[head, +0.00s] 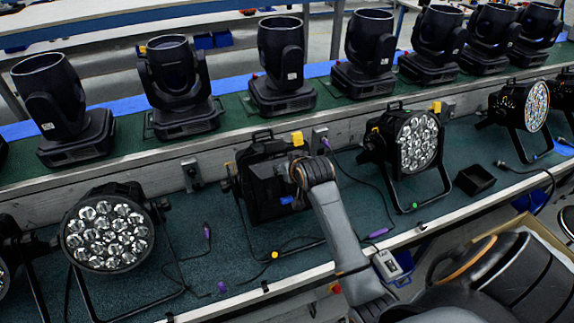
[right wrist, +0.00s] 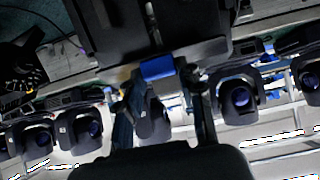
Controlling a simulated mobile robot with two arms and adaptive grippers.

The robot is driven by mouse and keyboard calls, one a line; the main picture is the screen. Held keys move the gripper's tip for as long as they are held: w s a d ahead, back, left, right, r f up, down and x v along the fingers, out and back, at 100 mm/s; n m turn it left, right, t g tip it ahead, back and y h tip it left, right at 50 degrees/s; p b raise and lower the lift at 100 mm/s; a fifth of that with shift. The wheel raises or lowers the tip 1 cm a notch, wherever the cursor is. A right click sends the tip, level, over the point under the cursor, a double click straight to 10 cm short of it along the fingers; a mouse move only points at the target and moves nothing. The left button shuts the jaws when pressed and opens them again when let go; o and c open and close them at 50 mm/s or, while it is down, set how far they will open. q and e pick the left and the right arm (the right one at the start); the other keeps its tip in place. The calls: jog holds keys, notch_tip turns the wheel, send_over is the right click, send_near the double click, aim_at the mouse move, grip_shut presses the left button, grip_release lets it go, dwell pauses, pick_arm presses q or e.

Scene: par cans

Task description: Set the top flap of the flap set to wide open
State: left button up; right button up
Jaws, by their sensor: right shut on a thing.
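The flap set (head: 262,195) is a black frame of flaps on the front of the middle par can. A blue tab (head: 287,201) shows on it in the head view. My right gripper (head: 294,178) is at its right part, partly covering it. In the right wrist view a broad dark flap (right wrist: 150,32) fills the top middle, with a blue tab (right wrist: 157,68) at its edge between my fingertips. My right gripper is shut on the top flap there; the exact contact is too dark to see. My left gripper is not in view.
Par cans stand left (head: 107,234) and right (head: 408,142) of the middle one. Moving-head lights (head: 280,65) line the raised shelf behind. Cables lie on the green bench top (head: 225,255). A small black tray (head: 474,180) sits at the right.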

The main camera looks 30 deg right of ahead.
jog(key=r+g, duration=0.1)
jog(key=w+r+g, duration=0.1)
jog(key=shift+w+d+g+y, duration=0.15)
jog(key=shift+g+y, duration=0.15)
jog(key=shift+y, duration=0.1)
jog(key=g, duration=0.1)
jog(key=w+r+g, duration=0.1)
jog(key=shift+d+r+g+y, duration=0.15)
jog(key=shift+g+y, duration=0.15)
jog(key=shift+g, duration=0.1)
jog(key=shift+w+d+r+g+y, duration=0.1)
jog(key=shift+w+r+g+y, duration=0.2)
jog(key=shift+w+g, duration=0.45)
jog(key=shift+w+d+r+g, duration=0.1)
jog(key=shift+w+g, duration=0.1)
jog(key=shift+g, duration=0.45)
jog(key=shift+w+r+g, duration=0.1)
jog(key=shift+w+g, duration=0.05)
jog(key=shift+g, duration=0.45)
jog(key=shift+y, duration=0.3)
jog(key=shift+f, duration=0.1)
jog(key=o, duration=0.9)
jog(key=shift+w, duration=0.15)
